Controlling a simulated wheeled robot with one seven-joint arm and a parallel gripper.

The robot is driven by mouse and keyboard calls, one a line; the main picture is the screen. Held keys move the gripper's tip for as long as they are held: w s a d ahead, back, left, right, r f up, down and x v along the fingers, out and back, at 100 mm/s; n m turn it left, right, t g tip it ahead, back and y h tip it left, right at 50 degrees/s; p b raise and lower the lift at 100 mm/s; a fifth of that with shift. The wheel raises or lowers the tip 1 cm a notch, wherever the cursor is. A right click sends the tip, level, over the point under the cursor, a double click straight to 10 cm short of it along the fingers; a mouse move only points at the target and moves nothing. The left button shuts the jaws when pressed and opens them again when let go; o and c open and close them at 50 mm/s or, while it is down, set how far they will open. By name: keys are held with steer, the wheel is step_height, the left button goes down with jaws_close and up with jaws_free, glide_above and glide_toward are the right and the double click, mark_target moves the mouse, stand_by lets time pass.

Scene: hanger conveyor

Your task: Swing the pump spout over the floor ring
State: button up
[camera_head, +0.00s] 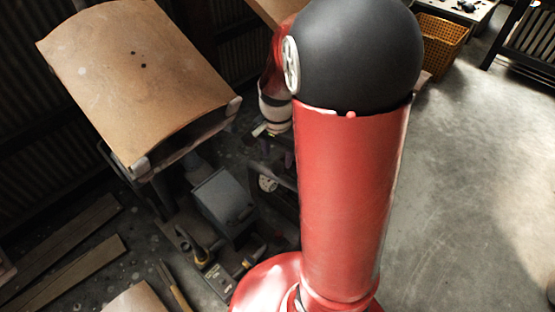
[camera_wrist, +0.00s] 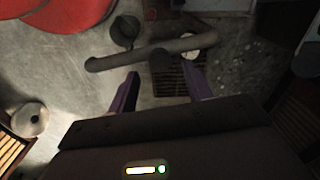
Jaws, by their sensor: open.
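In the wrist view, a dark pipe (camera_wrist: 110,62), which looks like the pump spout, runs across the picture just beyond my fingertips. A short dark stub (camera_wrist: 160,61) joins it near the middle. My gripper (camera_wrist: 161,71) is open, its two purple fingers apart, with nothing seen between them. I cannot tell whether the fingertips touch the pipe. A pale round thing (camera_wrist: 205,41) shows at the pipe's right end; I cannot tell whether it is the floor ring. A dark round thing (camera_wrist: 124,30) stands behind the pipe.
A dark floor grate (camera_wrist: 172,84) lies beneath the fingers. A pale round object (camera_wrist: 30,119) is at lower left. In the head view, a brown-topped stand (camera_head: 135,75) and a grey box (camera_head: 223,198) are on the left. Open concrete floor (camera_head: 470,180) lies right of my red column.

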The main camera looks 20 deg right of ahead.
steer(key=shift+r, duration=1.95)
steer(key=shift+s, duration=0.1)
